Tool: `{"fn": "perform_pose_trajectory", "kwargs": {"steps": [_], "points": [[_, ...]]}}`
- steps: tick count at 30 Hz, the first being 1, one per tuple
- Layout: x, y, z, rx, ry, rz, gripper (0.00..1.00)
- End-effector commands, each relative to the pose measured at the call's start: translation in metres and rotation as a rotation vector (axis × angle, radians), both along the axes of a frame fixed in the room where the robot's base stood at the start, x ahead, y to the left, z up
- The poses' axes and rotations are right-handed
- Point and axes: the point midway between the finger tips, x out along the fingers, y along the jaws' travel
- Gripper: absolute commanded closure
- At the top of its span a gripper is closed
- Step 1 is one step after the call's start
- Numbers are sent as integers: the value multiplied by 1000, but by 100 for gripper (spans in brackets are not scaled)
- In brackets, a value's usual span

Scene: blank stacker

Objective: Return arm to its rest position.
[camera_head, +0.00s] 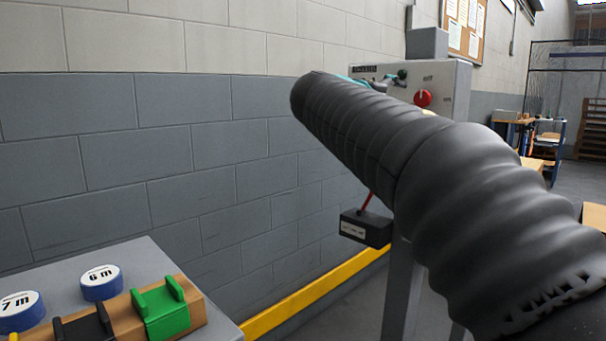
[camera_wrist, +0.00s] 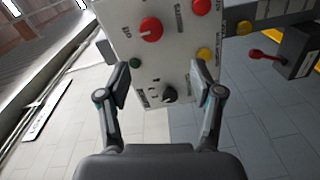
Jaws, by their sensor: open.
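My gripper (camera_wrist: 163,98) shows in the wrist view with its two fingers spread apart and nothing between them. Past the fingertips is a pale control panel (camera_wrist: 180,45) with a red knob (camera_wrist: 151,29), a black knob (camera_wrist: 169,94), and red, yellow and green buttons. I cannot tell the gap between fingers and panel. In the head view my dark ribbed arm reaches up and left across the right half, in front of the panel (camera_head: 455,80). The panel's red knob (camera_head: 423,98) shows above the arm.
A black box with a red lever (camera_head: 366,228) sits beside the panel's post (camera_head: 397,290). A grey table (camera_head: 150,255) at the lower left holds blue rolls (camera_head: 101,283) and a wooden block with a green clip (camera_head: 163,310). A block wall (camera_head: 180,130) stands behind.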

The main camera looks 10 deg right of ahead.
Motion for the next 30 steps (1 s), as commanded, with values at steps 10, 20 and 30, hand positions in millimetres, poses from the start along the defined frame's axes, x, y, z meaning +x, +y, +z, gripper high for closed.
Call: {"fn": "perform_pose_trajectory", "kwargs": {"steps": [10, 20, 30], "points": [[-23, 34, -189, 455, 261, 98, 34], [-166, 75, -344, 1035, 392, 46, 34], [-290, 103, -424, 1415, 348, -48, 34]]}}
